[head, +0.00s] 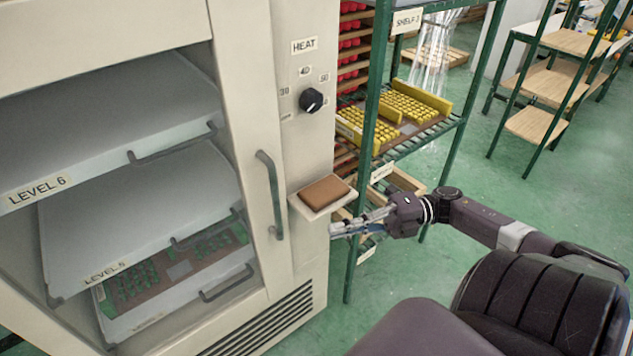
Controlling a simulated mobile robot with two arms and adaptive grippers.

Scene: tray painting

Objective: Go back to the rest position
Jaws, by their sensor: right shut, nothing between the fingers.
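My right gripper (352,225) is shut and empty. It is in front of the oven's right side, just below and to the right of a small white ledge that holds a brown block (325,193). Its arm comes in from the right. My left gripper is not in view.
A beige oven (308,140) with a HEAT knob (311,100) and a door handle (270,193) fills the left. Labelled trays (135,195) sit inside it. A green shelf rack (370,110) with yellow parts (410,100) stands behind my gripper.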

